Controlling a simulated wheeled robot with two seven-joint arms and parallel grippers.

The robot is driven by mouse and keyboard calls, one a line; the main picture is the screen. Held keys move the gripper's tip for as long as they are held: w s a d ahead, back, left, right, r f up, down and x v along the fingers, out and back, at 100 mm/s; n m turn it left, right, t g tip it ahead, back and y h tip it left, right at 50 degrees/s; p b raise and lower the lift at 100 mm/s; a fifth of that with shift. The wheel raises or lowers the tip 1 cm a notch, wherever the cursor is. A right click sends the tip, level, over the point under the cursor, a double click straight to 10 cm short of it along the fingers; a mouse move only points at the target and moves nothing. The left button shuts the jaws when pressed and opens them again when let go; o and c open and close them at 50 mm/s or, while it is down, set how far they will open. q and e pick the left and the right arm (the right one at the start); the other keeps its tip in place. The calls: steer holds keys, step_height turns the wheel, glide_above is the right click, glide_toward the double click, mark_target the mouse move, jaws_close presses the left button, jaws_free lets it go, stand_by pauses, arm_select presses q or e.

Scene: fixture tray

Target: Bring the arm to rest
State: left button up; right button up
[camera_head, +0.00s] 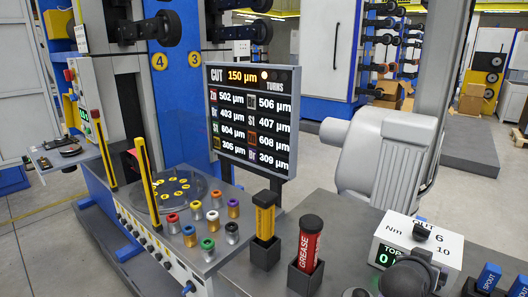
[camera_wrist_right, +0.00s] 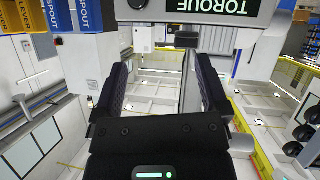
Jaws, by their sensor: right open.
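My right gripper (camera_wrist_right: 155,82) shows in the right wrist view with its two dark fingers wide apart. A grey box lettered TORQUE (camera_wrist_right: 228,8) is at the top of that view, past the fingertips. In the head view, a dark rounded part at the lower right covers some of the white torque box (camera_head: 440,247); I cannot tell whether it is part of my arm. My left gripper does not show.
A display board (camera_head: 252,118) stands behind. Blue SPOUT holders (camera_head: 489,277) are at the right edge. A dark round plate (camera_head: 168,190) lies at left.

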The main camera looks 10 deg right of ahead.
steer(key=s+a+f+n+g+y, duration=0.2)
steer(key=s+a+f+n+y, duration=0.4)
steer(key=s+a, duration=0.6)
steer(key=s+a+f+n+g+y, duration=0.2)
steer(key=s+a+f+n+y, duration=0.35)
steer(key=s+a, duration=0.6)
step_height(320, 180, down, 18)
steer(key=s+a+f, duration=0.1)
steer(key=s+d+f+n+g, duration=0.1)
steer(key=s+d+f+g, duration=0.1)
steer(key=s+f, duration=0.7)
steer(key=s, duration=0.4)
steer(key=shift+d+f, duration=0.3)
steer(key=shift+f, duration=0.05)
